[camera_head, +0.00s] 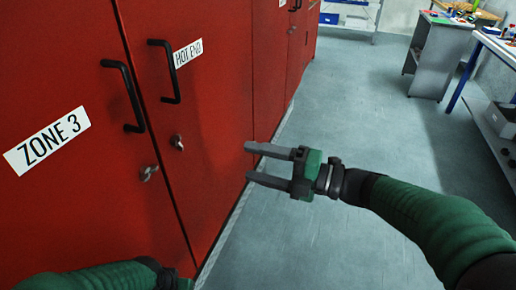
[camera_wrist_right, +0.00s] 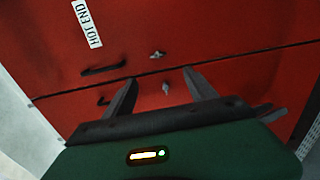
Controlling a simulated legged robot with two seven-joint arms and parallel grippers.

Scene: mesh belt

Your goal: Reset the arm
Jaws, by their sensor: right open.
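My right gripper (camera_head: 262,163) is green and black with two grey fingers spread apart, empty. It hangs in front of the red cabinets, pointing left toward the doors, with the floor behind it in the head view. In the right wrist view its two fingers (camera_wrist_right: 160,92) are apart with nothing between them, facing the red cabinet (camera_wrist_right: 225,35). My left arm shows only as a green sleeve and dark end at the bottom left of the head view; its gripper fingers are not visible.
The red cabinet (camera_head: 215,110) fills the left, with black handles (camera_head: 132,97), key locks (camera_head: 148,172) and labels "ZONE 3" (camera_head: 46,141) and "HOT END" (camera_head: 187,54). The grey floor (camera_head: 350,110) is open. A grey desk (camera_head: 440,55) and a blue-legged table (camera_head: 492,45) stand at right.

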